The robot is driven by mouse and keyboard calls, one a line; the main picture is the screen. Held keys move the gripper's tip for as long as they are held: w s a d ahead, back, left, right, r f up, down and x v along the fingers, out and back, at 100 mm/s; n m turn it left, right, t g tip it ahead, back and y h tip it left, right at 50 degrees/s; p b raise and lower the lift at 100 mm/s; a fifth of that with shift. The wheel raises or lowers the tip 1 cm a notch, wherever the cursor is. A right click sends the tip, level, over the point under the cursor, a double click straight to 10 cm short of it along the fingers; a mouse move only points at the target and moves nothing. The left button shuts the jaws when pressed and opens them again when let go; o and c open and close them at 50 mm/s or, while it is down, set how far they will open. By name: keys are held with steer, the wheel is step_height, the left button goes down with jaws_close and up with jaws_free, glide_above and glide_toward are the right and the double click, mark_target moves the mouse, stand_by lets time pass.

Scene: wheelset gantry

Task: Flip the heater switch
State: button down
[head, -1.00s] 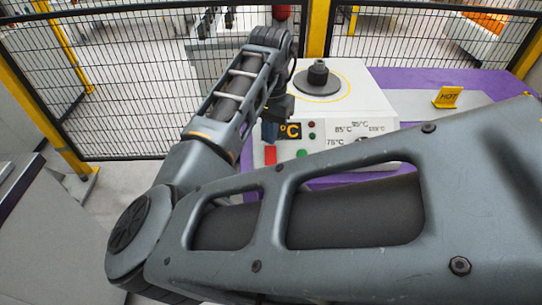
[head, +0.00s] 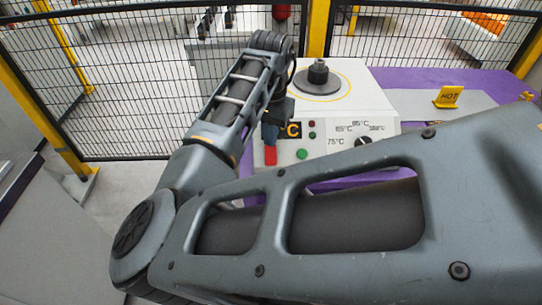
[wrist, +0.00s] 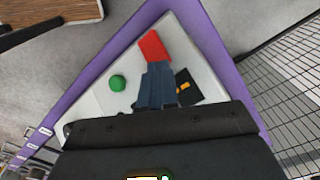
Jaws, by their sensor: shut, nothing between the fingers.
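My gripper (head: 270,134) is shut and empty, just above the red switch in the head view. In the wrist view its blue-grey fingers (wrist: 156,78) end right at the switch's edge; I cannot tell whether they touch it. The fingers partly cover the °C display (head: 292,130).
A green button (head: 302,154) and a black knob (head: 363,142) with temperature marks are on the same panel. A yellow HOT sign (head: 449,96) stands at right on the purple-edged table (head: 420,78). A mesh fence (head: 120,90) is behind.

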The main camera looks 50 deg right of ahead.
steer(key=shift+f, duration=0.35)
steer(key=shift+r, duration=0.15)
step_height(320, 180, up, 7)
steer(key=p, duration=0.6)
stand_by(0.3)
stand_by(0.5)
